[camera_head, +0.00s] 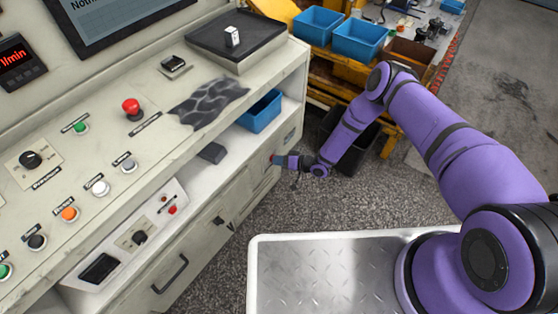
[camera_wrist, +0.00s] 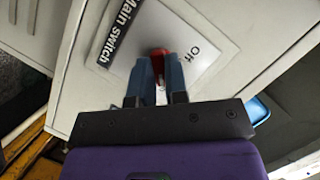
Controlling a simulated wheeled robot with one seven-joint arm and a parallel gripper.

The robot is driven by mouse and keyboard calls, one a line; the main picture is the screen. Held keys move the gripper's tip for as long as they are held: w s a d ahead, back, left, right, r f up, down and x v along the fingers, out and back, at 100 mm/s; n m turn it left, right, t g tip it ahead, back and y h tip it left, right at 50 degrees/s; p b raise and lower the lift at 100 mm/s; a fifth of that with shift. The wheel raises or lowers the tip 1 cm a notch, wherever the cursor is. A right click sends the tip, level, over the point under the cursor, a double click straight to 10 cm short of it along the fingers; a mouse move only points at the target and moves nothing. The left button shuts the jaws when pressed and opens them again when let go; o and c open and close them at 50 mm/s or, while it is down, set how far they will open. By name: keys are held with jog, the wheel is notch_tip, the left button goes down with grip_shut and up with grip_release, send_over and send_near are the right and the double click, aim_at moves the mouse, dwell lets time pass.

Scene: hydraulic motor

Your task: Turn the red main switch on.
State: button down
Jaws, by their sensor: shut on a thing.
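The red main switch (camera_wrist: 160,54) is on the cabinet front in the wrist view, partly hidden between my gripper's fingers. A black "Main switch" label (camera_wrist: 120,32) is beside it, and the word "Off" shows on the pale plate (camera_wrist: 193,52) to its right. My gripper (camera_wrist: 161,66) is shut on the red switch, with one finger at each side of it. In the head view my gripper (camera_head: 275,160) reaches the right end of the cabinet front, and a little red of the switch shows at its tip.
The control desk (camera_head: 215,215) fills the left, with a red mushroom button (camera_head: 132,106) and several other buttons. Blue bins (camera_head: 358,38) stand on a yellow rack behind my arm. Grey floor (camera_head: 285,205) is open below my gripper.

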jog(key=c, duration=1.1)
grip_release()
jog(key=shift+w+a+r, duration=0.1)
jog(key=shift+w+a, duration=0.1)
jog(key=shift+a, duration=0.1)
jog(key=shift+c, duration=0.2)
jog(key=shift+s+d, duration=0.1)
jog(key=shift+d, duration=0.05)
jog(key=v, duration=1)
jog(key=shift+d, duration=0.25)
jog(key=shift+s, duration=0.1)
